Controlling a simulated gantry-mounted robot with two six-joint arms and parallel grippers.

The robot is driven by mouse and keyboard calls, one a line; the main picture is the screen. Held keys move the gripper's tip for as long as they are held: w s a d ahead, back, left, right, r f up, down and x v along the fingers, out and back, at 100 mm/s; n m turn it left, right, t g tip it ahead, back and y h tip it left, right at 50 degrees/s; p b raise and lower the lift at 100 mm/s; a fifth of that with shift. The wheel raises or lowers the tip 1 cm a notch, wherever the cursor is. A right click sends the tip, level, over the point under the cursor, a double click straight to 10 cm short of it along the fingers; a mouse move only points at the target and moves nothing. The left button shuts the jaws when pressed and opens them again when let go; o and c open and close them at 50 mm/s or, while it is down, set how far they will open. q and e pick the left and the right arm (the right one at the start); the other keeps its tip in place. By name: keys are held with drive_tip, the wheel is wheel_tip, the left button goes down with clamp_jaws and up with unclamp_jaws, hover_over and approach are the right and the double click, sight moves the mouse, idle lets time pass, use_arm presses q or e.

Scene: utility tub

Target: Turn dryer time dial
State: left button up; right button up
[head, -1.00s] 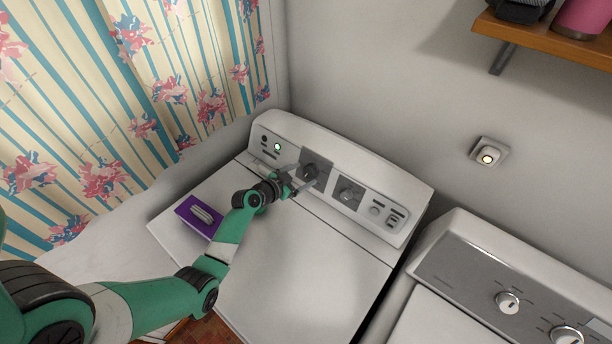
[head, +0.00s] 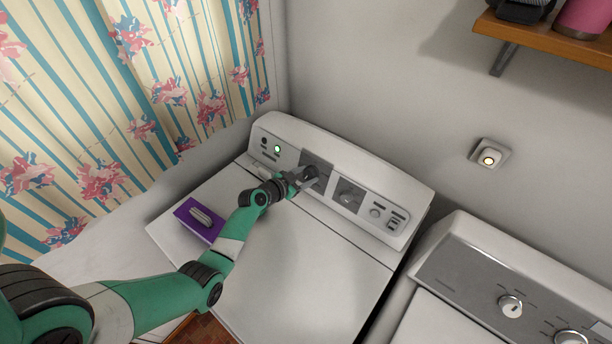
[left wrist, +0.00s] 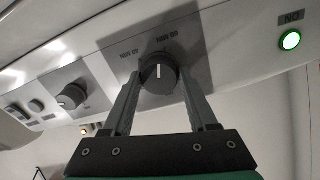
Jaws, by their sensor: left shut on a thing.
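The dryer (head: 300,262) stands in the middle of the head view with its control panel at the back. Its dark round time dial (head: 311,172) is on a grey plate, partly covered by my fingers. In the left wrist view the dial (left wrist: 159,77) shows a white pointer line and minute markings around it. My left gripper (head: 306,179) is shut on the dial, one finger on each side. In the left wrist view its fingers rise to the left and right of the dial. My right gripper is not in view.
A second knob (head: 347,196) sits right of the dial, and a lit green indicator (head: 277,149) sits left of it. A purple box (head: 199,219) lies on the dryer's left top. Another machine (head: 470,262) stands at right. A shelf (head: 545,36) hangs at upper right.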

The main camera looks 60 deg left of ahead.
use_arm(q)
drive_tip(key=shift+n, duration=0.3)
drive_tip(key=n, duration=0.3)
drive_tip(key=shift+f+n+b, duration=0.1)
drive_tip(key=shift+n+b, duration=0.2)
drive_tip(key=shift+b, duration=0.05)
drive_tip(key=n, duration=0.5)
drive_tip(key=shift+t, duration=0.3)
drive_tip(key=n, duration=0.5)
drive_tip(key=shift+p, duration=0.4)
drive_tip(key=n+y+p, duration=0.1)
drive_tip(key=n, duration=0.4)
drive_tip(key=shift+n, duration=0.3)
drive_tip(key=n+p, duration=0.2)
drive_tip(key=n, duration=0.3)
drive_tip(key=shift+d+n, duration=0.1)
drive_tip(key=shift+n, duration=0.2)
drive_tip(key=n+p, duration=0.1)
drive_tip(key=n, duration=0.4)
drive_tip(key=shift+n+y+p, duration=0.3)
drive_tip(key=shift+n+p, duration=0.1)
drive_tip(key=n+p, duration=0.1)
drive_tip(key=n, duration=0.4)
drive_tip(key=shift+n+p, duration=0.3)
drive_tip(key=shift+p, duration=0.05)
drive_tip(key=n+p, duration=0.1)
drive_tip(key=n, duration=0.4)
drive_tip(key=shift+g, duration=0.4)
